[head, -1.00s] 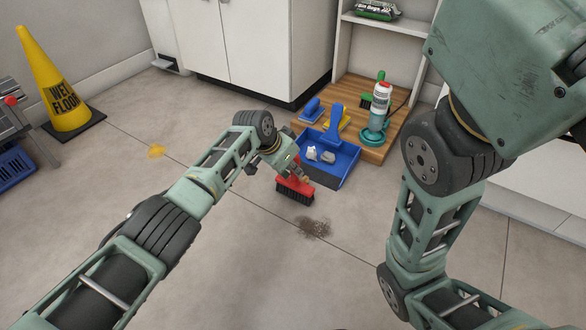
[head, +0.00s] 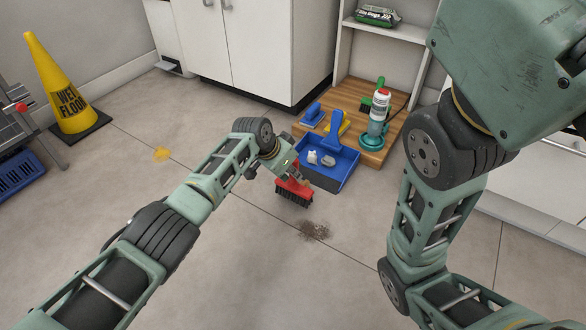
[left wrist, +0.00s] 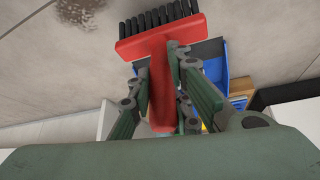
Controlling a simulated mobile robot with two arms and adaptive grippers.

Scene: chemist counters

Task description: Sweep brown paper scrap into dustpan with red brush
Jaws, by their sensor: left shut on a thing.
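My left gripper (head: 287,173) is shut on the handle of the red brush (head: 293,187). In the left wrist view the red handle (left wrist: 160,85) runs between the fingers, with black bristles at the far end. The brush head is just in front of the blue dustpan (head: 343,178); I cannot tell whether its bristles touch the floor. Two crumpled whitish scraps (head: 328,160) lie in the dustpan. I cannot make out a distinct brown paper scrap. My right gripper is out of view.
A dark brown dirt patch (head: 313,230) lies on the floor near the brush. A wooden board (head: 373,156) behind the dustpan holds a teal-and-white bottle (head: 377,118) and cleaning tools. A yellow wet-floor cone (head: 57,90) stands far left. The floor between is mostly clear.

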